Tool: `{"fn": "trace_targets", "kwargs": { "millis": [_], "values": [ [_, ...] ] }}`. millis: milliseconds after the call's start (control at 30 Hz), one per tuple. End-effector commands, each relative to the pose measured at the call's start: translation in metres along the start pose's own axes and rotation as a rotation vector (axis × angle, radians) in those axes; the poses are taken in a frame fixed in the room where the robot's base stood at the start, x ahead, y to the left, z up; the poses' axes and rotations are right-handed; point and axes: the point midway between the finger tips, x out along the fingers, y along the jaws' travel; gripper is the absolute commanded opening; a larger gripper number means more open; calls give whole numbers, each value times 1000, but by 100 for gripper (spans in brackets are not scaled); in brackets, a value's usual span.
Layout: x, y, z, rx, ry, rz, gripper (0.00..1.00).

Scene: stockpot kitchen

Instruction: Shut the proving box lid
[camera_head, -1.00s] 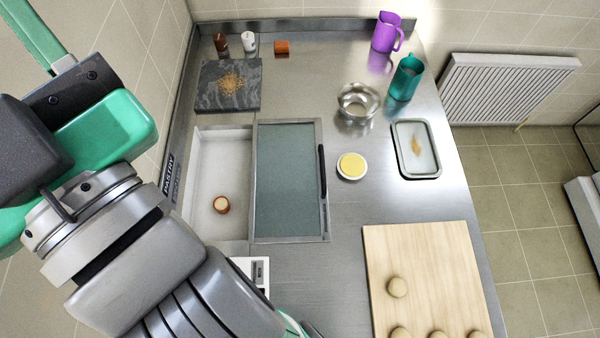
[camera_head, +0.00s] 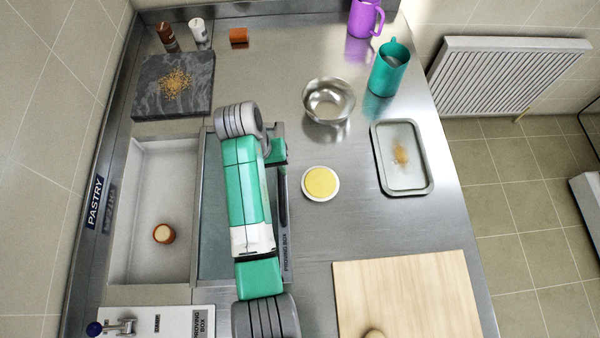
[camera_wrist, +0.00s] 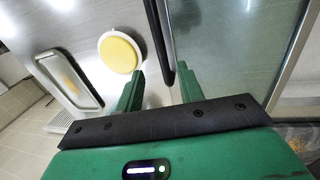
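The proving box (camera_head: 150,205) is a white recessed bin, open on its left part, with a small brown pot holding pale contents (camera_head: 164,234) inside. Its grey-green glass lid (camera_head: 212,235) lies over the right side, partly hidden by my arm. The lid's black bar handle (camera_head: 283,205) runs along its right edge; it also shows in the wrist view (camera_wrist: 160,42). My gripper (camera_wrist: 161,90) is open, its two green fingers apart, with the handle's near end between or just beyond the fingertips. Contact cannot be told. In the head view my arm mostly hides the gripper.
A yellow-topped round dish (camera_head: 321,183) stands close right of the handle. Beyond are a metal bowl (camera_head: 328,105), a tray (camera_head: 403,160) and a teal jug (camera_head: 388,70). A wooden board (camera_head: 405,295) lies front right, a dark slab (camera_head: 175,85) at back left.

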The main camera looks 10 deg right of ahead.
Motion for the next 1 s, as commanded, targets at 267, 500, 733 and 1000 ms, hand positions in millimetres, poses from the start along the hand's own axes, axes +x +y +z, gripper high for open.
{"fn": "trace_targets", "kwargs": {
  "millis": [267,500,733,1000],
  "values": [
    [44,1,0,1,1,-1,38],
    [74,0,-1,0,4,-1,38],
    [76,1,-1,1,6,-2,38],
    [76,1,-1,1,6,-2,0]
  ]
}}
